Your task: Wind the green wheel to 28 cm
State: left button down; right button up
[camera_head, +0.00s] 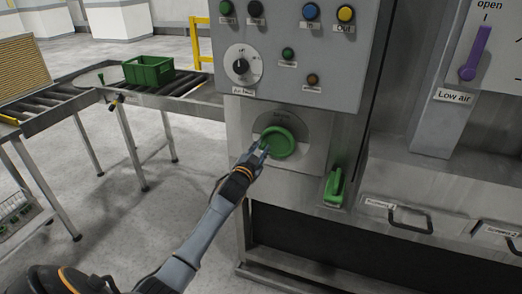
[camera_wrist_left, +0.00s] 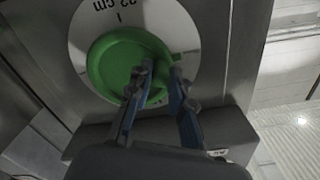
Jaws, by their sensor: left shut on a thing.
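The green wheel (camera_head: 281,143) sits on a grey round dial plate on the front of the machine, below the control panel. In the left wrist view the green wheel (camera_wrist_left: 112,66) fills the middle, and the plate (camera_wrist_left: 158,14) behind it shows upside-down lettering that ends in "2 cm". My left gripper (camera_head: 262,150) is at the wheel's lower left edge in the head view. In the left wrist view its two fingers (camera_wrist_left: 160,80) are shut on the wheel at its rim. The wheel part between the fingertips is partly hidden. My right gripper is not in view.
A green handle (camera_head: 334,186) sticks out to the right below the wheel. The control panel (camera_head: 300,60) with a black knob (camera_head: 240,66) is above. A purple lever (camera_head: 475,55) is at far right. A roller conveyor (camera_head: 180,88) with a green crate (camera_head: 149,71) stands left.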

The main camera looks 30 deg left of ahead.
pick_arm(q)
jog(key=shift+a+r+m, duration=0.15)
jog(key=shift+r+m, duration=0.35)
jog(key=shift+r, duration=0.2)
jog(key=c, duration=1.3)
grip_release()
jog(key=shift+c, duration=0.2)
jog(key=shift+o, duration=0.7)
jog(key=shift+f, duration=0.3)
jog(key=shift+s+d+f, duration=0.15)
jog(key=shift+s+d, duration=0.05)
jog(key=shift+s, duration=0.3)
jog(key=v, duration=1.1)
jog(key=shift+a, duration=0.15)
